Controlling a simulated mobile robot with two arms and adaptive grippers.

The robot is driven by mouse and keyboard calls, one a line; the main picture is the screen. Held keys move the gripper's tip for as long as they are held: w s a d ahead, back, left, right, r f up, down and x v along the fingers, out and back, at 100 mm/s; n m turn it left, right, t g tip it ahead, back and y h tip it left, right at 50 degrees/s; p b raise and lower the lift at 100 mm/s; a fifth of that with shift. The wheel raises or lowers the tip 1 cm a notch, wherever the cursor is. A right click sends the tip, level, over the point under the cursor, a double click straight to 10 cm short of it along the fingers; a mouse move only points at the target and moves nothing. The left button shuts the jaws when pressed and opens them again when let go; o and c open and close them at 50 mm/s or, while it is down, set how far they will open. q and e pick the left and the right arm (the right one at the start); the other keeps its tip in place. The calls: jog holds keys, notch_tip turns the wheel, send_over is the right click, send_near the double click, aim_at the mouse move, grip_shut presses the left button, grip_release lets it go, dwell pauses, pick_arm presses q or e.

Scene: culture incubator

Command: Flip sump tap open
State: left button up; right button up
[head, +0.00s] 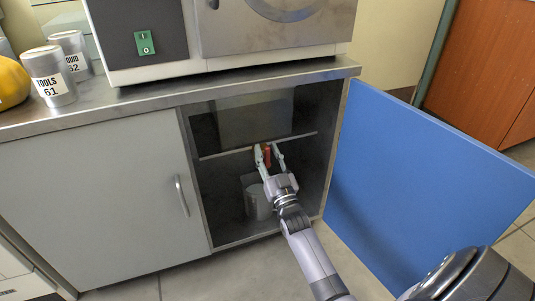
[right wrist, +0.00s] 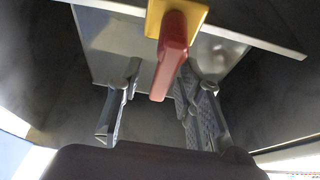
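The sump tap (right wrist: 171,50) has a red lever on a yellow base and sits inside the open cabinet under the counter. In the right wrist view the lever points down toward the camera. In the head view the tap's red lever (head: 267,155) shows between the fingers of my right gripper (head: 268,152). My right gripper (right wrist: 160,100) is open, with one finger on each side of the lever. A gap shows on the left side; on the right the finger is close, and I cannot tell if it touches. My left gripper is not in view.
A grey canister (head: 257,198) stands on the cabinet floor below the gripper. The blue door (head: 410,170) is open to the right. The grey left door (head: 100,195) is shut. A metal bar (head: 225,152) crosses the cabinet inside.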

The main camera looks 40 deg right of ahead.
jog(key=v, duration=1.2)
